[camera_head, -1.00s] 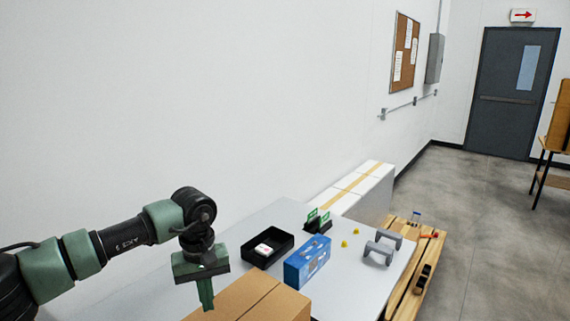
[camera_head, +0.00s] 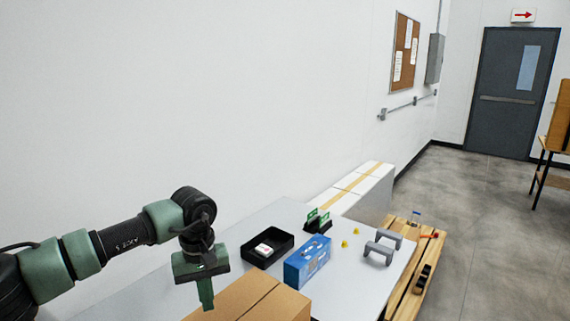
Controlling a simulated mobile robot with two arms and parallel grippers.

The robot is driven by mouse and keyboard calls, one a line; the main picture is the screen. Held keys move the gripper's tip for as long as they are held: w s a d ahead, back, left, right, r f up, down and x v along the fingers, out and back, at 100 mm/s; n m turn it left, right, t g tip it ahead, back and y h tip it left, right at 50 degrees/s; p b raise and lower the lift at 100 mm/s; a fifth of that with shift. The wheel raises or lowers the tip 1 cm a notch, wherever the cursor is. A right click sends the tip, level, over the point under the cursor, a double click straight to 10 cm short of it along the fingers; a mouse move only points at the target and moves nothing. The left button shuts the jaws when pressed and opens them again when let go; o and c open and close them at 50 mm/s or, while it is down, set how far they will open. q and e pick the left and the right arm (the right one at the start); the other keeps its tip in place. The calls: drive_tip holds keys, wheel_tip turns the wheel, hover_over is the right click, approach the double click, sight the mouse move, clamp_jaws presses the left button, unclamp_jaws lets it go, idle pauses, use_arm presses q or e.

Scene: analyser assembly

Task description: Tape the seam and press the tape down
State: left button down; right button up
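A brown cardboard box (camera_head: 282,304) stands on the grey table at the bottom of the head view, cut off by the lower edge. A dark seam line (camera_head: 262,303) runs across its top, and I see no tape on the part in view. My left gripper (camera_head: 207,303) points down beside the box's left end. Only one green finger side shows, so I cannot tell whether it is open or shut, or whether it touches the box. My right gripper is not in view.
On the table (camera_head: 347,278) are a black tray (camera_head: 283,253) with a white item, a blue box (camera_head: 307,262), green-and-black pieces (camera_head: 318,222), small yellow pieces and grey handle-like parts (camera_head: 379,252). A wooden pallet (camera_head: 402,295) with items and white taped boxes (camera_head: 352,187) lie beyond.

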use_arm(q)
drive_tip(key=shift+f+b, duration=0.3)
drive_tip(key=shift+f, duration=0.1)
idle(0.8)
drive_tip(key=shift+f+b, duration=0.7)
drive_tip(key=shift+f, duration=0.2)
idle(0.6)
drive_tip(key=shift+f+b, duration=0.9)
drive_tip(key=shift+f, duration=0.3)
idle(0.9)
idle(0.6)
wheel_tip(320, 180, up, 6)
drive_tip(key=p, duration=0.3)
idle(0.4)
